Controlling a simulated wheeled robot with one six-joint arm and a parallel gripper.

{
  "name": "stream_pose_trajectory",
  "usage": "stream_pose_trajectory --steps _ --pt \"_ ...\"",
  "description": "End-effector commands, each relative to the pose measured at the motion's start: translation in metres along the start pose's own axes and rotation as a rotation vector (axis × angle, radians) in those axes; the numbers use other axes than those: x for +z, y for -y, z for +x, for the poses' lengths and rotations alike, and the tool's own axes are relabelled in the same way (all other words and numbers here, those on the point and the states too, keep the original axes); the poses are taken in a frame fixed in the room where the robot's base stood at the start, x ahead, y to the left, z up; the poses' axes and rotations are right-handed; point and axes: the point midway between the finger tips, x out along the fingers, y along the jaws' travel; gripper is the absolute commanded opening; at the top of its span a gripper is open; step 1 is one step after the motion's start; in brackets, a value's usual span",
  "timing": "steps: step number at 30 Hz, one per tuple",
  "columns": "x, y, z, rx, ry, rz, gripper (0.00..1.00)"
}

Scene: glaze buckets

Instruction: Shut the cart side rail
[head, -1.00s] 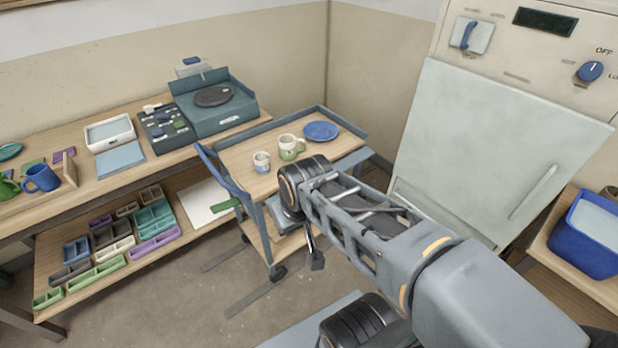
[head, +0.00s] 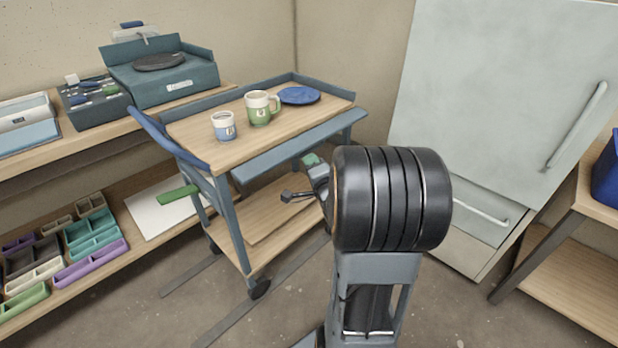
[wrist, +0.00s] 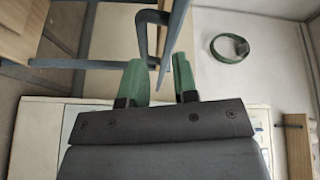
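The cart (head: 255,190) has a wooden top and blue-grey frame. Its side rail (head: 300,145) is a long blue-grey bar on the near side, leaning outward and lower than the raised back rail (head: 230,90). My gripper (head: 312,160) is just below and in front of the rail's middle, mostly hidden behind my own arm; contact cannot be told. In the wrist view my gripper (wrist: 159,78) has two green fingers apart, with nothing clearly held between them. Blue-grey bars (wrist: 90,64) and a dark loop (wrist: 150,40) show close to the fingertips.
A white-blue cup (head: 224,127), a green-white mug (head: 259,110) and a blue plate (head: 299,95) stand on the cart top. A shelf with several trays (head: 90,235) is at left, a pale cabinet (head: 480,90) at right. Floor in front is partly clear.

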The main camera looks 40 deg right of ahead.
Motion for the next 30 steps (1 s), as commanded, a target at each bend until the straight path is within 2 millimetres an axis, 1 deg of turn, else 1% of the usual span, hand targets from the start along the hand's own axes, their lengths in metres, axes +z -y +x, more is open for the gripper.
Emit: stream_pose_trajectory --steps 1,3,6,10,14,17,20,24,30 --pt "-0.001 -0.033 -0.002 -0.050 -0.009 0.071 0.27" --pt "-0.006 -0.047 -0.006 -0.125 -0.008 0.163 0.27" --pt "-0.011 -0.062 -0.013 -0.209 0.001 0.269 0.27" --pt "-0.015 -0.072 -0.020 -0.283 0.018 0.359 0.27" --pt "-0.018 -0.075 -0.019 -0.319 0.029 0.401 0.27" --pt "-0.018 -0.071 -0.010 -0.329 0.035 0.410 0.27" --pt "-0.018 -0.065 0.005 -0.332 0.035 0.412 0.27" --pt "-0.019 -0.057 0.032 -0.331 0.035 0.411 0.27" --pt "-0.021 -0.046 0.067 -0.330 0.033 0.410 0.27"
